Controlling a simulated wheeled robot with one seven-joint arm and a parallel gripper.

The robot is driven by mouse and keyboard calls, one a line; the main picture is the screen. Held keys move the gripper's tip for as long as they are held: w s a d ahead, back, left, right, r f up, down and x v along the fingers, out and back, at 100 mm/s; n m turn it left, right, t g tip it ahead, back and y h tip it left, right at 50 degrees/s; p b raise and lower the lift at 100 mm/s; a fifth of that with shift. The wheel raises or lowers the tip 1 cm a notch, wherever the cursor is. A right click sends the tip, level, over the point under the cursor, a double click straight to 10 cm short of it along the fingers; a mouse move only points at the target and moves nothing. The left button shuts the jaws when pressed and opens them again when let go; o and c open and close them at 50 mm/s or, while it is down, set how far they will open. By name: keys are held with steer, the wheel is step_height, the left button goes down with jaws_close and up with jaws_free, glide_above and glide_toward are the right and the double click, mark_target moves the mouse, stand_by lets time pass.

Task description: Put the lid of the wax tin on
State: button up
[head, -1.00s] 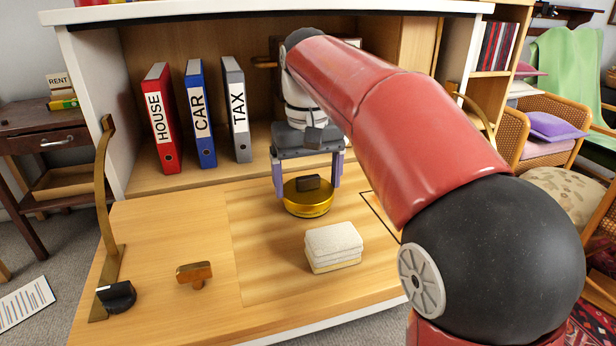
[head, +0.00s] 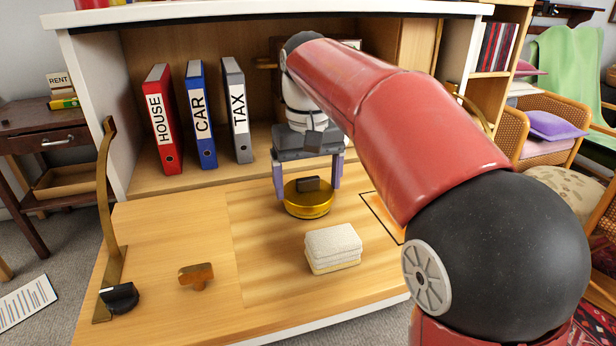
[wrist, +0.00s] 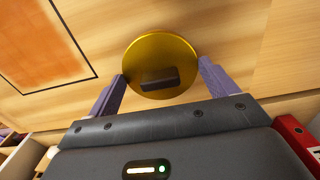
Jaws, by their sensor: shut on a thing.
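The round gold wax tin lid (head: 322,192), with a dark block-like knob on top, is on the fold-down desk flap. It also shows from above in the wrist view (wrist: 160,50). My gripper (head: 308,192) points down, with its two purple-grey fingers on opposite sides of the gold rim. In the wrist view the fingers (wrist: 162,72) meet the edge left and right, shut on the lid. Gold wall shows under the lid's top in the head view. I cannot tell where the lid ends and a tin beneath begins, or whether it is seated.
A pale sponge-like block (head: 333,246) lies in front of the tin. A wooden-handled stamp (head: 196,275) and a black object (head: 119,297) are at the left. Red, blue and grey binders (head: 203,115) stand behind. A dark outlined rectangle (head: 378,212) is on the right.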

steer(key=o, duration=0.8)
steer(key=shift+r+p, duration=0.95)
steer(key=shift+r, duration=2.95)
